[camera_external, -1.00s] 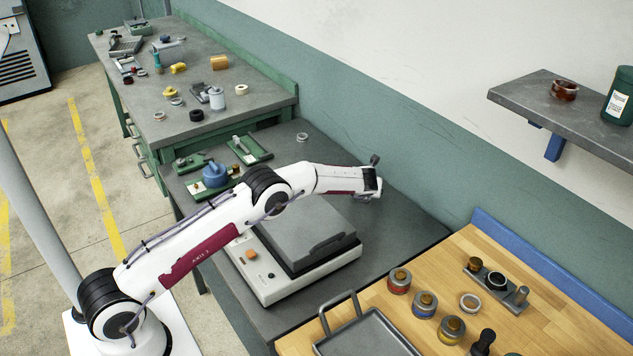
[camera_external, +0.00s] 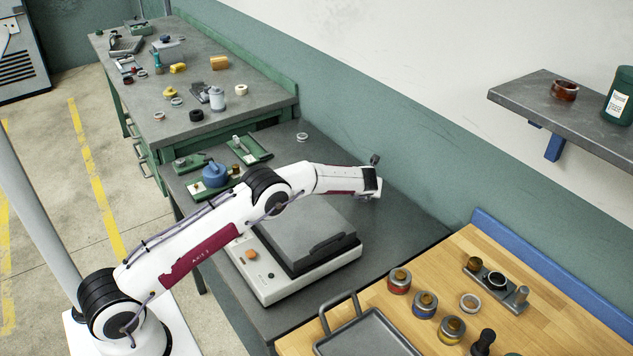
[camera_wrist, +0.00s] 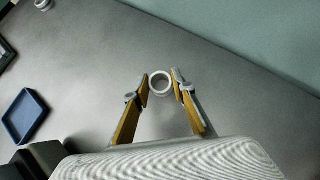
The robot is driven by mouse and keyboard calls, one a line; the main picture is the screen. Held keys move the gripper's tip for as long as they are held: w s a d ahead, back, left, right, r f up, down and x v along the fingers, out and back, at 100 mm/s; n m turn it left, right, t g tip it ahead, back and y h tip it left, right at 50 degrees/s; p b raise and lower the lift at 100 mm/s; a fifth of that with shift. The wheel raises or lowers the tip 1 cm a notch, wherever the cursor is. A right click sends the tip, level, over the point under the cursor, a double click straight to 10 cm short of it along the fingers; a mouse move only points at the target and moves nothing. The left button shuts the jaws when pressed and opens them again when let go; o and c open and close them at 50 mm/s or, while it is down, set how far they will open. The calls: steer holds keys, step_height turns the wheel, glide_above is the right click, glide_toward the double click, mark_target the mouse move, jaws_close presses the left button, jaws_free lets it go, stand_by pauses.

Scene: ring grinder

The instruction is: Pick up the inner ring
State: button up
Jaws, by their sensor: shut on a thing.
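In the wrist view a small white ring (camera_wrist: 160,84) sits between the two yellow-padded fingers of my gripper (camera_wrist: 160,88). The fingers are shut on it from either side. The grey surface lies beyond it; I cannot tell how far the ring is above that surface. In the external view my arm reaches over the grey bench, and the wrist (camera_external: 368,182) hides the fingers and the held ring.
A grey-lidded machine (camera_external: 310,245) stands under my arm. Another ring (camera_external: 302,137) lies on the grey bench at the back. A blue tray (camera_wrist: 25,116) is at left in the wrist view. The wooden bench (camera_external: 545,325) holds jars and a metal tray.

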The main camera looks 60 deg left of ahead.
steer(key=shift+r, duration=0.15)
steer(key=shift+r, duration=0.55)
steer(key=shift+s+a+r, duration=0.1)
steer(key=shift+a+r, duration=0.2)
steer(key=shift+r, duration=0.25)
steer(key=shift+s+a+r, duration=0.1)
steer(key=shift+a+r, duration=0.15)
steer(key=shift+r, duration=0.3)
steer(key=s+a, duration=0.1)
steer(key=a, duration=0.4)
steer(key=s+a, duration=0.2)
steer(key=a, duration=0.3)
steer(key=s+a, duration=0.2)
steer(key=a, duration=0.4)
steer(key=shift+s, duration=0.2)
